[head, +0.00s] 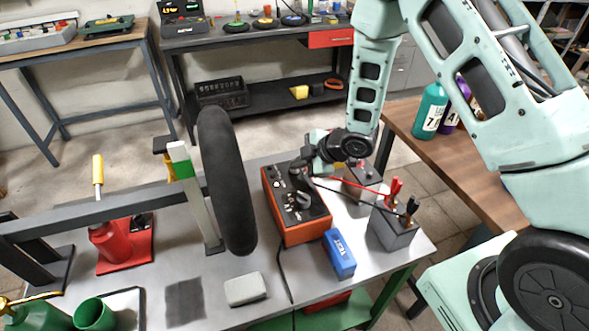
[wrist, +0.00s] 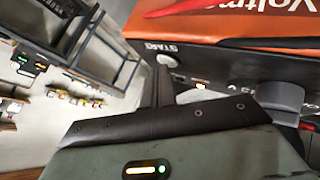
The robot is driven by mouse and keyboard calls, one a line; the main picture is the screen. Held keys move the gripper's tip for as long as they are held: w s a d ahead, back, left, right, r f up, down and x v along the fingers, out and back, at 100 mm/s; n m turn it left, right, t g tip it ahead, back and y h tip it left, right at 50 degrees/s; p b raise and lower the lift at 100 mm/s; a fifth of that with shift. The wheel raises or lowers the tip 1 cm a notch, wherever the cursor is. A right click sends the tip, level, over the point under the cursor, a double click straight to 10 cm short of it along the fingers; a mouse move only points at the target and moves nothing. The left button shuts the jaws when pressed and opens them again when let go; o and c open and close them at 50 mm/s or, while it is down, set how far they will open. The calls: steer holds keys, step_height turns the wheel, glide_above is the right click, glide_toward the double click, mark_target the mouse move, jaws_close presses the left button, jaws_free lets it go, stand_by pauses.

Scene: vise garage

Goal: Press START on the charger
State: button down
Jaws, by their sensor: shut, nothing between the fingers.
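The charger (head: 302,229) is an orange box with a dark top panel on the workbench in the head view. In the wrist view its orange side (wrist: 235,28) fills the upper right. The pale round START button (wrist: 166,60) sits on the dark panel beside the printed word START. My gripper (head: 297,168) is over the far part of the panel. In the wrist view my gripper (wrist: 160,78) is shut and empty, with its dark fingertips close beside the button. I cannot tell whether they touch it.
A grey knob (wrist: 285,97) stands on the panel. Red and black leads run to clamps on a grey battery (head: 393,232) at the right. A blue box (head: 339,254) lies in front of the charger, and a tire (head: 227,180) stands upright to its left.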

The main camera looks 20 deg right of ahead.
mark_target(299, 171)
steer(key=shift+r+p, duration=0.6)
steer(key=shift+r, duration=0.2)
steer(key=shift+r, duration=0.15)
step_height(299, 171, up, 5)
steer(key=p, duration=0.3)
steer(key=shift+p, duration=0.4)
stand_by(0.3)
